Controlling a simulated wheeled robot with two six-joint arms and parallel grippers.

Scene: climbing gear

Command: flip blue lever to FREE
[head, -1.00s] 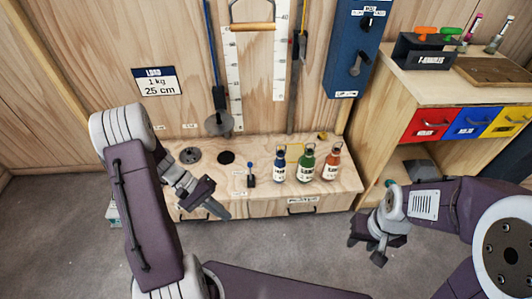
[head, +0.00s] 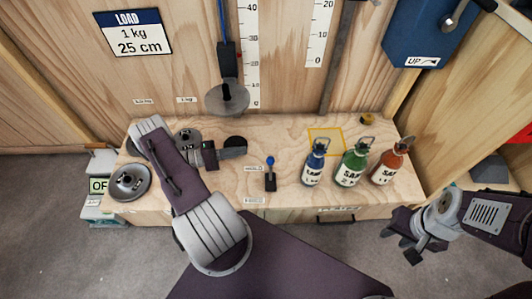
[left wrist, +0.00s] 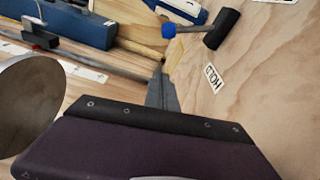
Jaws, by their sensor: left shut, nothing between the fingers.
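The blue lever (head: 270,174) stands on the wooden bench (head: 285,206), with a blue knob above a black base. Small labels lie left of it, towards the back and front. In the left wrist view the blue-knobbed lever (left wrist: 190,29) shows at the top, with a HOLD label (left wrist: 212,77) beside it. Which way the lever tilts is hard to tell. My left gripper (head: 244,152) is shut and empty, above the bench, just left of and behind the lever, apart from it. Its fingers (left wrist: 162,88) show shut. My right gripper (head: 397,239) is open and empty beyond the bench's front right.
Blue (head: 315,164), green (head: 351,168) and red (head: 388,166) bottles stand right of the lever. A grey disc (head: 227,97) hangs behind my left gripper. Metal weights (head: 129,182) lie on the bench's left. A blue box (head: 432,35) is on the back wall.

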